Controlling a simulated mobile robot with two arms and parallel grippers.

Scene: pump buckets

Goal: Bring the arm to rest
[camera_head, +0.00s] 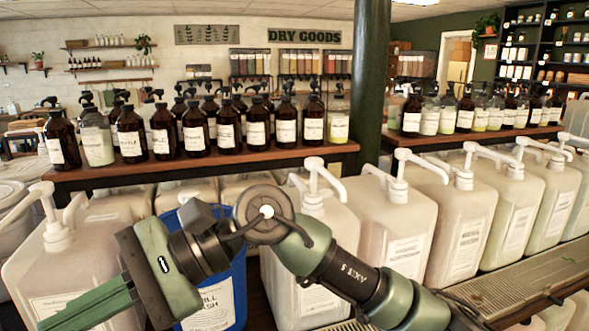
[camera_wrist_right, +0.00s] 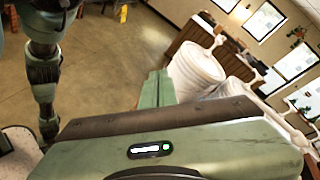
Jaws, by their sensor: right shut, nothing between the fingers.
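My right arm (camera_head: 345,275) comes in from the lower right of the head view and bends at a raised joint in front of the pump buckets. My right gripper (camera_head: 78,308) points to the lower left, in front of the leftmost white pump bucket. Its green fingers are together and hold nothing. In the right wrist view the shut fingers (camera_wrist_right: 158,88) point towards the open floor and white tubs. My left gripper does not show in either view. The arm hides part of a blue bucket (camera_head: 225,285).
Several white pump buckets (camera_head: 395,225) stand in a row behind the arm. Brown bottles (camera_head: 195,130) line a wooden shelf (camera_head: 240,158) above. A green post (camera_head: 371,70) rises behind. A metal grating (camera_head: 520,285) lies at lower right. The wrist view shows clear floor (camera_wrist_right: 115,45).

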